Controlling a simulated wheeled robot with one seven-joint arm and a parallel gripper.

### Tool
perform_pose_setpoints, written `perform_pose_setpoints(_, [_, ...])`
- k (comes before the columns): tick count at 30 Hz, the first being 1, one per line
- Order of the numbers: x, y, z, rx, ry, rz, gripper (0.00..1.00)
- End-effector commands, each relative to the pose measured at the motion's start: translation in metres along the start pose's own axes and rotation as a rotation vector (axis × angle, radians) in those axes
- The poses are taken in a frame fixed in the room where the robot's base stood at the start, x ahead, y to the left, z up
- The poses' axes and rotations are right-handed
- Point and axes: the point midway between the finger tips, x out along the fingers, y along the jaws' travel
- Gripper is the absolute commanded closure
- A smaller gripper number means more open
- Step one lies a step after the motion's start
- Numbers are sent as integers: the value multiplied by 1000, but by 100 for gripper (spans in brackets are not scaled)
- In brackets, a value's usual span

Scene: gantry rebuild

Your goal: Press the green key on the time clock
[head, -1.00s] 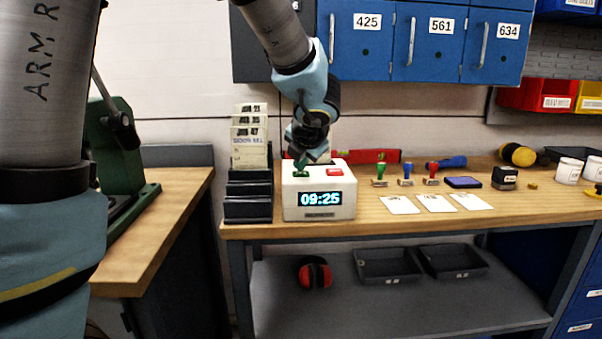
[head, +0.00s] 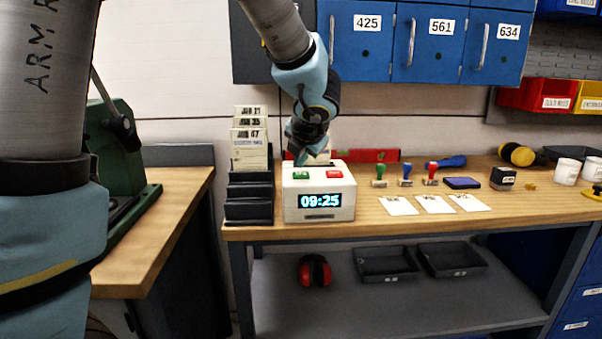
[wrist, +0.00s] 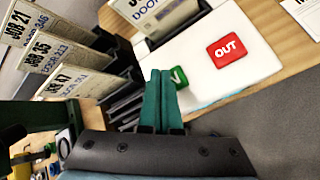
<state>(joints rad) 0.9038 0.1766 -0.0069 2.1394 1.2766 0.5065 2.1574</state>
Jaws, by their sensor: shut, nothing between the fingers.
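The white time clock (head: 341,195) stands on the wooden bench, its display reading 09:25. Its green key (head: 300,175) is at the left of the top face, and the red key (head: 333,174) is to its right. In the wrist view, the green key (wrist: 177,82) is partly hidden behind my fingers, and the red key (wrist: 227,48) reads OUT. My gripper (head: 300,162) is shut and empty, its teal fingertips just above and behind the green key in the head view. They show in the wrist view (wrist: 160,72). The fingers look apart from the key, though the exact gap is unclear.
A card rack (head: 249,200) stands close to the clock's left, with time cards in it. Stamps (head: 405,176), an ink pad (head: 462,183) and white cards (head: 434,204) lie to the right. Blue lockers (head: 430,45) hang above. The bench front between is clear.

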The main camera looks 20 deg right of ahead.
Motion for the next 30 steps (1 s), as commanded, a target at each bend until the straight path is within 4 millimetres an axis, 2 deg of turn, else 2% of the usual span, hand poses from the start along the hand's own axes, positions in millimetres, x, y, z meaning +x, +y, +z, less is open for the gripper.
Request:
perform_pose_setpoints(19, [-35,25,26,1,0,0,100])
perform_pose_setpoints(30, [-35,25,25,0,0,0,100])
